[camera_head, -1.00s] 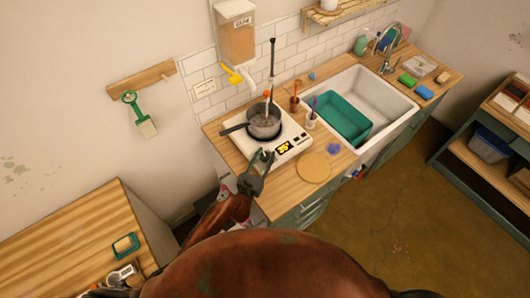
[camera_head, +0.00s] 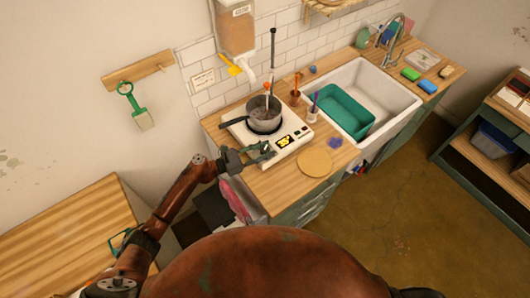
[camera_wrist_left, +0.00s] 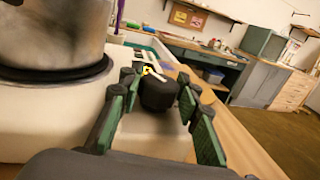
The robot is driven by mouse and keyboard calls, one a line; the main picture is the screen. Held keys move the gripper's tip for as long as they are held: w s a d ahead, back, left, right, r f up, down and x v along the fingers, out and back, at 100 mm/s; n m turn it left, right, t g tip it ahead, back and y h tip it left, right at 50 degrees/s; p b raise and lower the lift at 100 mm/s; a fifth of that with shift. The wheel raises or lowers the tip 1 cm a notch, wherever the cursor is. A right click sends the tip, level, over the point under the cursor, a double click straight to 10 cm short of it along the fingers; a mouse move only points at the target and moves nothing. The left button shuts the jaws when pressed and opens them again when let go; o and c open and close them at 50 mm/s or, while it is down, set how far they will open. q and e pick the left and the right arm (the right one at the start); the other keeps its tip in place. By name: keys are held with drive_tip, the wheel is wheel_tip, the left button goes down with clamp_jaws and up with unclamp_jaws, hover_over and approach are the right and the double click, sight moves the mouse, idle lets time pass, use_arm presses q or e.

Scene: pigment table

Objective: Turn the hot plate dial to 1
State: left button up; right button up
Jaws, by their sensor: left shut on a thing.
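My left gripper (camera_head: 266,152) reaches in from the left to the front edge of the hot plate. In the left wrist view its green-padded fingers are on either side of the black dial (camera_wrist_left: 158,92), and it is shut on it. The dial is hidden by the gripper in the head view, and I cannot read its setting. My right gripper is not in view.
A round wooden board (camera_head: 315,162) lies right of the gripper. Orange and purple-handled tools stand in cups (camera_head: 312,113) beside the hot plate. The sink (camera_head: 372,86) holds a teal basin (camera_head: 340,112). A dispenser (camera_head: 236,26) hangs above the pot.

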use_arm(q)
drive_tip(key=shift+m+g, duration=0.3)
drive_tip(key=shift+g, duration=0.2)
drive_tip(key=o, duration=1.2)
drive_tip(key=v, duration=1.2)
drive_tip(key=shift+f, duration=0.2)
